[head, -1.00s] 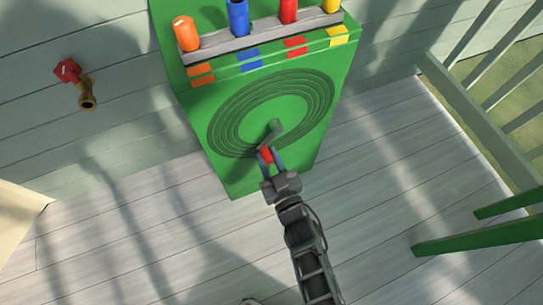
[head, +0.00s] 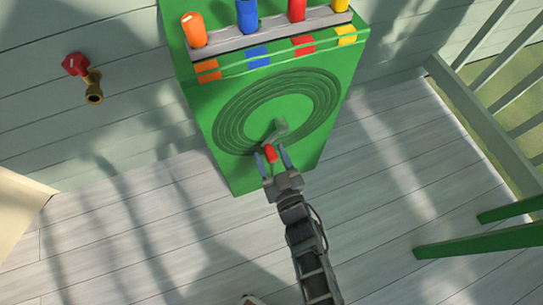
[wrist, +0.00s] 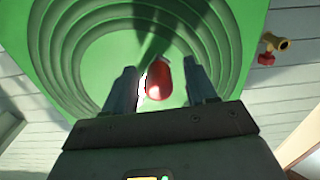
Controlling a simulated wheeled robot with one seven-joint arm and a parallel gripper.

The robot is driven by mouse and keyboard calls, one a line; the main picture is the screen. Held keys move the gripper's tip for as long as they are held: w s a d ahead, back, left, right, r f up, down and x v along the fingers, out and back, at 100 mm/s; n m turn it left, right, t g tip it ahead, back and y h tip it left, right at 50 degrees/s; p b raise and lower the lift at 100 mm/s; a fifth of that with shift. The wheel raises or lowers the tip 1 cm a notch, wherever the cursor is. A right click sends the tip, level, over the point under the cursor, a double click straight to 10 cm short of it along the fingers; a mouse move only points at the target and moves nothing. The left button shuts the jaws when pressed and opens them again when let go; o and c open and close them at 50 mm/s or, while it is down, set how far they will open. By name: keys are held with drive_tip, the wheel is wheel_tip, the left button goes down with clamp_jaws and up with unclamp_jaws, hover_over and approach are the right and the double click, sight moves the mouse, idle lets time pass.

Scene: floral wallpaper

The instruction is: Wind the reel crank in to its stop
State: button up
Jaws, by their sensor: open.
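The reel crank has a grey arm (head: 277,131) at the middle of the coiled green hose (head: 227,118) on the front of a green cabinet (head: 205,135). Its red handle (head: 270,153) points out toward me, below the hub. My gripper (head: 272,158) is open, with one finger on each side of the red handle. In the wrist view the red handle (wrist: 158,78) stands between the two fingers, with a gap visible on both sides, wider on the right. The crank's arm is mostly hidden in that view.
Orange, blue, red and yellow cylinders stand in a grey rack (head: 270,34) on the cabinet, above matching colour patches. A brass tap (head: 93,88) with a red knob is on the left wall. Green slats (head: 480,240) stand at right. The deck around is clear.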

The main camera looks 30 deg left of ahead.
drive_tip(key=shift+d, duration=0.1)
drive_tip(key=p+v, duration=0.3)
drive_tip(key=v, duration=0.4)
drive_tip(key=shift+s+d, duration=0.25)
